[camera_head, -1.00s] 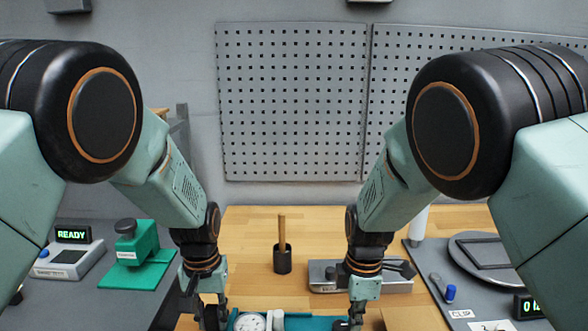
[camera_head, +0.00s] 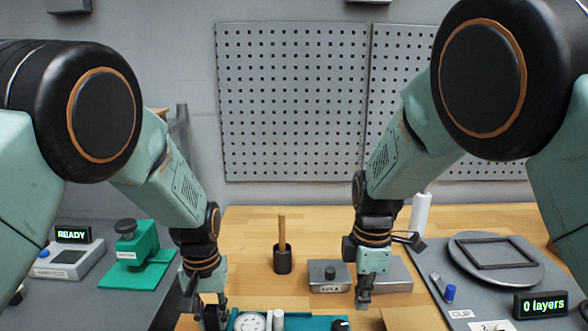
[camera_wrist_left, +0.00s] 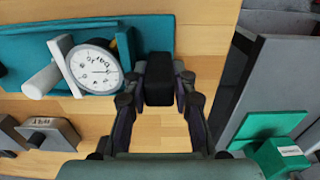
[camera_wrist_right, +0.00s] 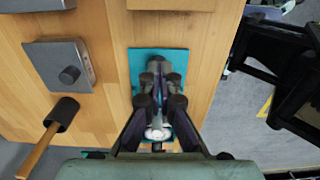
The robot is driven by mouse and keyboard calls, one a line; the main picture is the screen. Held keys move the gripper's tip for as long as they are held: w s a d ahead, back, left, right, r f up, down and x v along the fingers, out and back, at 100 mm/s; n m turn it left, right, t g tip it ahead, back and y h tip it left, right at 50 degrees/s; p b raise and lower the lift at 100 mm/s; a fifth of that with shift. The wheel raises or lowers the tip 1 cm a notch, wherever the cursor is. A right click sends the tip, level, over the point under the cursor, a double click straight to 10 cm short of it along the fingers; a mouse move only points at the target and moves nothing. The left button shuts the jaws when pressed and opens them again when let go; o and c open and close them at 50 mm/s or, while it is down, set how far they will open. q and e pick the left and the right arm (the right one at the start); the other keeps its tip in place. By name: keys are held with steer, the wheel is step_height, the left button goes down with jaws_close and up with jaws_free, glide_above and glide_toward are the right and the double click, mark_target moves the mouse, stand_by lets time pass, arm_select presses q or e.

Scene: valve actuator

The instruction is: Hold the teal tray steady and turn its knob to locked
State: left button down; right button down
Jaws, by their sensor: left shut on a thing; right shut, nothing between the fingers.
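The teal tray (camera_head: 300,323) lies at the bottom edge of the head view, its near part cut off. It carries a round white gauge (camera_head: 250,322), which also shows in the left wrist view (camera_wrist_left: 94,67). A dark knob (camera_head: 340,325) is at its right end; its setting cannot be read. My left gripper (camera_head: 212,322) is shut on the tray's left end, where a dark block (camera_wrist_left: 158,85) sits between the fingers. My right gripper (camera_head: 363,301) is shut and empty above the tray's right end. In the right wrist view its fingers (camera_wrist_right: 160,72) cover part of the tray (camera_wrist_right: 145,55).
A black cup with a wooden stick (camera_head: 282,260) and a grey box with a dark knob (camera_head: 330,278) stand behind the tray. A green stand (camera_head: 138,255) and a READY display (camera_head: 73,235) are left. A round plate (camera_head: 495,262) and a layers display (camera_head: 540,305) are right.

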mark_target(340, 329)
steer(key=shift+w+a+f, duration=0.15)
steer(key=shift+f, duration=1.4)
steer(key=shift+w+a+f, duration=0.1)
steer(key=shift+f, duration=1.4)
steer(key=shift+a, duration=0.2)
steer(key=shift+s, duration=0.15)
steer(key=shift+d, duration=0.1)
